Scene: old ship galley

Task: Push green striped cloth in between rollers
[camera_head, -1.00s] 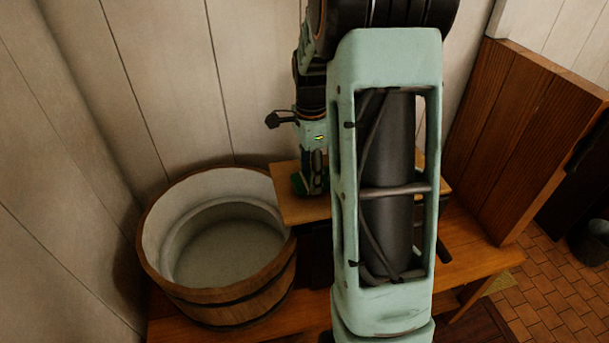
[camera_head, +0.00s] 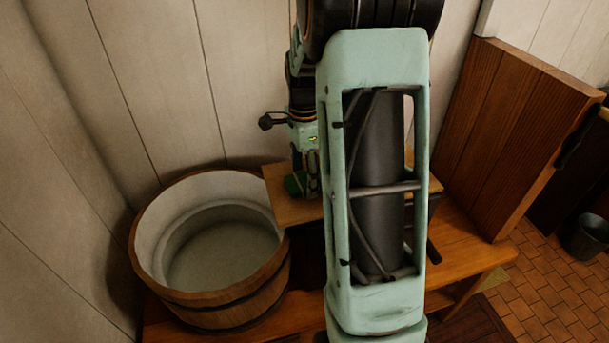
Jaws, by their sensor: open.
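A small green cloth (camera_head: 293,185) lies on a wooden board (camera_head: 290,213) beside the tub; its stripes are too small to make out. My gripper (camera_head: 305,188) points down over the board, open, right beside the cloth. I cannot tell whether it touches the cloth. My own pale green arm link fills the middle of the view and hides the right part of the board. I cannot make out the rollers; a dark bar end (camera_head: 433,251) sticks out to the right of my arm.
A round wooden tub (camera_head: 222,310) with a pale inside stands left of the board on a wooden bench (camera_head: 470,262). A plank wall is close behind. A tall wooden panel (camera_head: 525,130) stands at the right. A dark bucket (camera_head: 585,238) is on the tiled floor.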

